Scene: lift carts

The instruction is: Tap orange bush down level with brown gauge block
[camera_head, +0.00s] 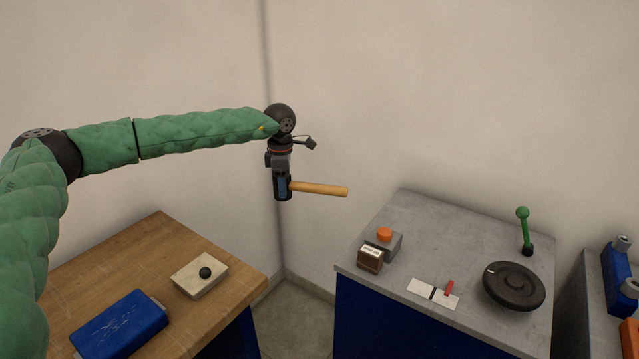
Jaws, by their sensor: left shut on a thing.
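The orange bush (384,233) stands up out of the top of a grey block (394,250) on the grey cart. The brown gauge block (370,261), with a pale label on it, sits just in front of the grey block. The bush top looks higher in the picture than the gauge block top; the exact height difference is hard to tell. My left gripper (283,188) is shut on a tool with a wooden handle (321,189). The handle points right, nearly level, in the air up and left of the bush. The tool's head is not clear behind the dark fingers. My right gripper is out of view.
The grey cart (455,222) also holds a black round dial (514,286), a green lever (524,228) and a white plate with a red lever (434,293). The wooden cart (128,254) at left holds a blue box (120,326) and a pale block with a black knob (200,276).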

